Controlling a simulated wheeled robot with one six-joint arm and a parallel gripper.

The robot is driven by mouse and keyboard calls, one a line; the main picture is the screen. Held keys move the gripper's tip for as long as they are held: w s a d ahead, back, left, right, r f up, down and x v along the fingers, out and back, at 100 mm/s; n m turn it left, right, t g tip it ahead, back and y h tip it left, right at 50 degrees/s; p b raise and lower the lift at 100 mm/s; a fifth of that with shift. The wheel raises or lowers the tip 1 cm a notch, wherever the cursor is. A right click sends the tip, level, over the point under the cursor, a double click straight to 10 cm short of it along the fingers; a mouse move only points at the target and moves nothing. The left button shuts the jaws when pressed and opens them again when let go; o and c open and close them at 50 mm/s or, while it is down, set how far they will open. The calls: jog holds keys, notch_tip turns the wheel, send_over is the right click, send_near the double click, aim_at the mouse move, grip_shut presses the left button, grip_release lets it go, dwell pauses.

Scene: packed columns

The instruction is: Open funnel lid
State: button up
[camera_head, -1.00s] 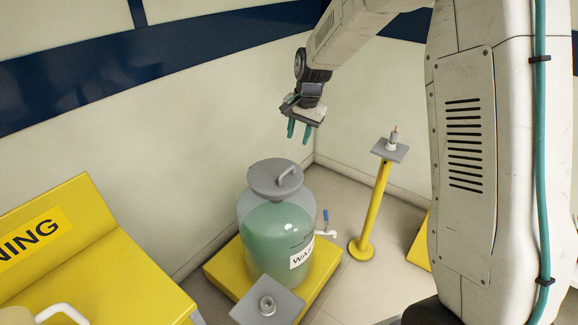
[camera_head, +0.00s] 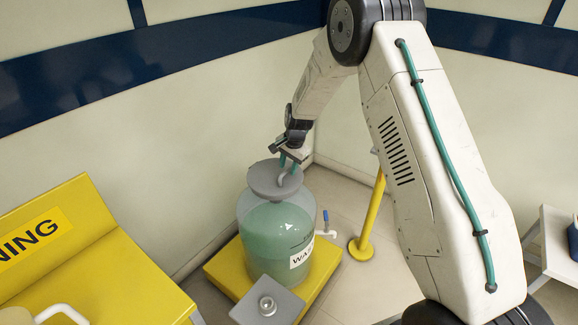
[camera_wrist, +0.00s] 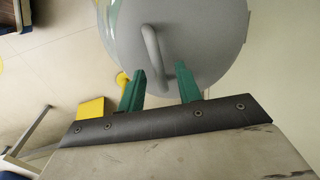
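The grey funnel lid (camera_head: 262,180) sits on top of a clear waste container (camera_head: 250,222) with green contents. The lid has a grey loop handle (camera_wrist: 154,55). My gripper (camera_head: 289,162) is just above the lid at its handle. In the wrist view, my green fingers (camera_wrist: 160,80) are apart, one on each side of the handle's near end, with visible gaps. Whether the fingertips reach down to the handle's depth is hard to tell. The lid looks closed on the container.
The container stands on a yellow platform (camera_head: 222,262) near the wall corner. A grey square plate with a knob (camera_head: 268,303) is in front. A yellow post (camera_head: 371,222) stands to the right, partly behind my arm. A yellow warning unit (camera_head: 110,275) is at left.

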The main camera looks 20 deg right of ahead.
jog(key=shift+f, duration=0.1)
grip_shut()
